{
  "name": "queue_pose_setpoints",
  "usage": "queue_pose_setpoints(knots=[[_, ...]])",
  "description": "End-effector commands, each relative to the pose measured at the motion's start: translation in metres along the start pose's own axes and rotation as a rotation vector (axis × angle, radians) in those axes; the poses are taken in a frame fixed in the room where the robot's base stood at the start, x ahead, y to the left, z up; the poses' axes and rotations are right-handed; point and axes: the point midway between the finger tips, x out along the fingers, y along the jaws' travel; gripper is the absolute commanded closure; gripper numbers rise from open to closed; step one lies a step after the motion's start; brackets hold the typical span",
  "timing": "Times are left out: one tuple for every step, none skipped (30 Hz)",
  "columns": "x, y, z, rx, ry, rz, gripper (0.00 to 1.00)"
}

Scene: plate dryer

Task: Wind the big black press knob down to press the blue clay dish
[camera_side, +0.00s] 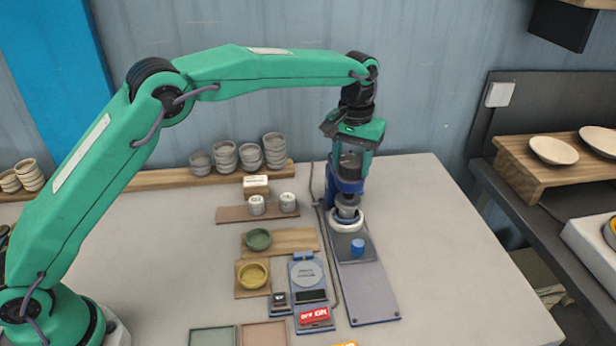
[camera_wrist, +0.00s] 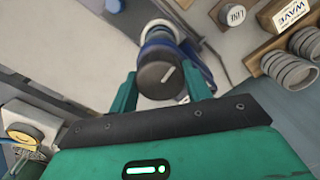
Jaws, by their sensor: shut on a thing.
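The big black press knob (camera_side: 350,163) sits at the top of the press, whose blue frame (camera_side: 347,186) stands at the back end of a grey base plate. In the wrist view the knob (camera_wrist: 160,79) has a pale mark on its top face. My gripper (camera_side: 353,160) points straight down over it, and its two green fingers (camera_wrist: 162,90) hold the knob from both sides. Below the frame a grey ram (camera_side: 347,204) reaches down into a white ring (camera_side: 347,220). I cannot make out the blue clay dish; the ring and ram may hide it.
A small blue cylinder (camera_side: 357,246) stands on the base plate in front of the ring. A scale (camera_side: 308,275), a green dish (camera_side: 258,239) and a yellow dish (camera_side: 252,275) lie to the left. Stacked grey cups (camera_side: 225,156) stand behind. The table right of the press is clear.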

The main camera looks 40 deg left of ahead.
Motion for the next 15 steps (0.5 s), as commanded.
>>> queue_pose_setpoints(knots=[[-0.0012,0.0001,0.0003,0.041,0.0,0.0,0.74],[-0.0012,0.0001,0.0003,0.066,0.0,0.0,0.74],[-0.0013,0.0001,0.0003,0.099,0.0,0.0,0.74],[-0.0013,0.0001,0.0003,0.123,0.0,0.0,0.74],[-0.0013,0.0001,0.0003,0.147,0.0,0.0,0.74],[-0.0013,0.0001,0.0003,0.175,0.0,0.0,0.74],[-0.0013,0.0,0.0003,0.194,0.0,0.0,0.74],[-0.0013,0.0001,0.0003,0.213,0.0,0.0,0.74],[-0.0013,0.0001,0.0003,0.236,0.0,0.0,0.74],[-0.0013,0.0001,0.0003,0.251,0.0,0.0,0.74],[-0.0014,0.0001,0.0003,0.266,0.0,0.0,0.74],[-0.0014,0.0001,0.0003,0.282,0.0,0.0,0.74],[-0.0014,0.0001,0.0003,0.294,0.0,0.0,0.74],[-0.0014,0.0001,0.0003,0.303,0.0,0.0,0.74],[-0.0014,0.0001,0.0003,0.313,0.0,0.0,0.74]])
